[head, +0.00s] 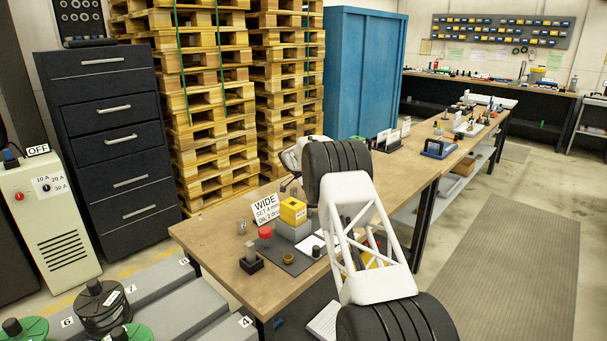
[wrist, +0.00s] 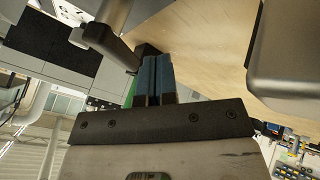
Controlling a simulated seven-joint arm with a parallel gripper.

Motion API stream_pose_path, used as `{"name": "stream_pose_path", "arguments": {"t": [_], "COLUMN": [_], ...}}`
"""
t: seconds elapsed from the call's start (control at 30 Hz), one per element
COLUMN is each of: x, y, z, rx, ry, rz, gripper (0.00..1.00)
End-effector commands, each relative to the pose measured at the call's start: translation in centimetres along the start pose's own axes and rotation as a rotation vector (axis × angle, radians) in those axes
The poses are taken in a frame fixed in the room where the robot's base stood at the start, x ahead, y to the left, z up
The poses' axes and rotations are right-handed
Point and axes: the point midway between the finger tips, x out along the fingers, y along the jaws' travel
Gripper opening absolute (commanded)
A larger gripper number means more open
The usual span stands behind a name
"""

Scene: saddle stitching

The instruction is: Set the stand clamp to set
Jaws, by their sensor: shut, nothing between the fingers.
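My gripper (wrist: 157,68) shows in the wrist view with its two blue-faced fingers together and nothing between them. A dark bar-like part (wrist: 105,40) and a dark block lie close to the fingertips; I cannot tell whether they touch. In the head view my arm hides the fingers. On the wooden bench (head: 215,235) stand a yellow block (head: 293,210) on a grey block (head: 292,230), a red-topped piece (head: 265,232) and a black block with a grey post (head: 251,260). I cannot make out for sure which part is the stand clamp or its setting.
A sign reading WIDE, SET 4 mm (head: 266,208) stands behind the grey block. A brass-coloured ring (head: 287,258) lies on the dark mat. Numbered grey bays with reels (head: 103,305) lie at the lower left. The bench's left end is clear.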

Motion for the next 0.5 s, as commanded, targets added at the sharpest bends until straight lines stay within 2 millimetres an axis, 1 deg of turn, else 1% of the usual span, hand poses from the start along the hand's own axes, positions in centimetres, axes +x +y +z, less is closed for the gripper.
{"name": "stream_pose_path", "arguments": {"t": [0.2,0.3,0.5], "x": [-0.9,-2.9,-6.2], "y": [-1.6,-1.7,-2.0], "z": [-0.4,-0.6,-0.8], "rx": [0.0,0.001,0.0], "ry": [0.0,0.0,0.0], "rz": [-0.002,-0.004,-0.003], "gripper": [0.0,0.0,0.0]}}
